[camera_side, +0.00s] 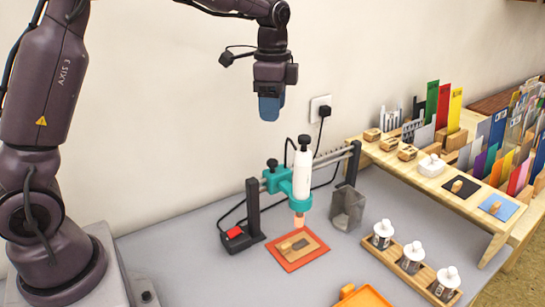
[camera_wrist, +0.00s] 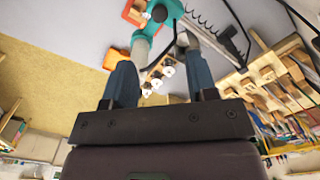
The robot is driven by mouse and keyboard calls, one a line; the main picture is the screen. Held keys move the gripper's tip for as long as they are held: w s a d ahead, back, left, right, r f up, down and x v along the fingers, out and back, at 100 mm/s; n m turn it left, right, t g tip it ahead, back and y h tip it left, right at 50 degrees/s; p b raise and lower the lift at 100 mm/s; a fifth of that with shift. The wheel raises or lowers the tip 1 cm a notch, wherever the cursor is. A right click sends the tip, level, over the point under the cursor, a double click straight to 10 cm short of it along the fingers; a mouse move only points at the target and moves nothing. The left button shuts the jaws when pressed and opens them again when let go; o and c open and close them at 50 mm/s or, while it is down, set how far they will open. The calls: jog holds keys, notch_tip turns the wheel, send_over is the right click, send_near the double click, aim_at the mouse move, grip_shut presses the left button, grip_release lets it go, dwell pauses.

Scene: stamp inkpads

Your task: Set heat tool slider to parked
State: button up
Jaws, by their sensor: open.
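The heat tool (camera_side: 301,172) is white with a copper-coloured nozzle pointing down. The carriage sits toward the rail's left end, and the nozzle is above a brown block on a red-orange mat (camera_side: 287,264). A grey holder (camera_side: 347,208) stands near the rail's right end. My gripper (camera_side: 269,110) is above and behind the rail, apart from the tool. In the wrist view its blue fingers (camera_wrist: 158,62) are spread with nothing held; the teal carriage (camera_wrist: 150,30) shows beyond them.
A black base with a red switch (camera_side: 235,232) is at the rail's left post. White-capped bottles (camera_side: 412,257) stand in a wooden rack at front right, near an orange tray (camera_side: 362,297). A wooden shelf (camera_side: 430,180) with stamps and cards fills the right. A cable runs to a wall socket (camera_side: 320,108).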

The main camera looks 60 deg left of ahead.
aim_at(273, 160)
notch_tip(273, 160, down, 12)
jog(key=shift+f, duration=0.1)
dwell(0.4)
grip_shut()
jog(key=shift+w, duration=0.1)
